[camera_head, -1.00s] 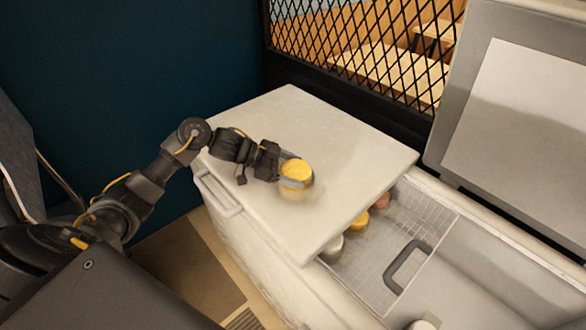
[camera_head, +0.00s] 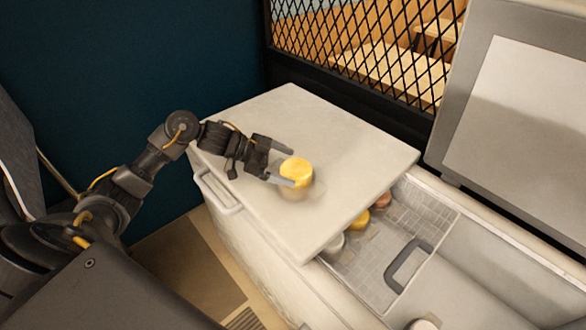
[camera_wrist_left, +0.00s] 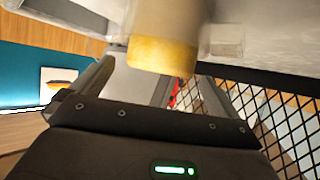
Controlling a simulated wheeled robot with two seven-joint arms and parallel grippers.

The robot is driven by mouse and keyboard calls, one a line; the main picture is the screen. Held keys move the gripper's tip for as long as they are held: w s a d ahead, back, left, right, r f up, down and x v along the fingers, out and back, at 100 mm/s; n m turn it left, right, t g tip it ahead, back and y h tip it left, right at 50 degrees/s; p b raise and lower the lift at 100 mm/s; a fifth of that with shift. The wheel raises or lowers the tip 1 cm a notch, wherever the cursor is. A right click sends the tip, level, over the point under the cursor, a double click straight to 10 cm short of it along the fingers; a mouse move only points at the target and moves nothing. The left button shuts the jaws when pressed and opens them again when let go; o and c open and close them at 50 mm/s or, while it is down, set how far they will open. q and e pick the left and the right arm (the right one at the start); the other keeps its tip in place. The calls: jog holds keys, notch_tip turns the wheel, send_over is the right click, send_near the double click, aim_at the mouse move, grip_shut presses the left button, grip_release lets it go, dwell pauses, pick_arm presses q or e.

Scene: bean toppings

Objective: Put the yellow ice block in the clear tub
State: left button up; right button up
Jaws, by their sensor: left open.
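The yellow ice block (camera_head: 297,171) is at the top of the clear tub (camera_head: 296,194), which stands on the white freezer lid. The block looks level; I cannot tell how deep it sits in the tub. In the left wrist view, the yellow block (camera_wrist_left: 160,55) shows with the pale tub (camera_wrist_left: 166,20) against it, between the finger directions. My left gripper (camera_head: 289,168) is open, its fingertips on either side of the block's left edge with a gap visible. My right gripper is not in view.
The white lid (camera_head: 345,150) is otherwise clear around the tub. To its right, the open freezer holds a wire basket (camera_head: 440,212) with another yellow block (camera_head: 360,219), a reddish one (camera_head: 383,200) and a dark handle (camera_head: 402,268). A black mesh (camera_head: 360,50) stands behind.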

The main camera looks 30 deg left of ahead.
pick_arm(q)
jog(key=b+v, duration=0.1)
jog(key=v, duration=0.8)
jog(key=shift+s, duration=0.1)
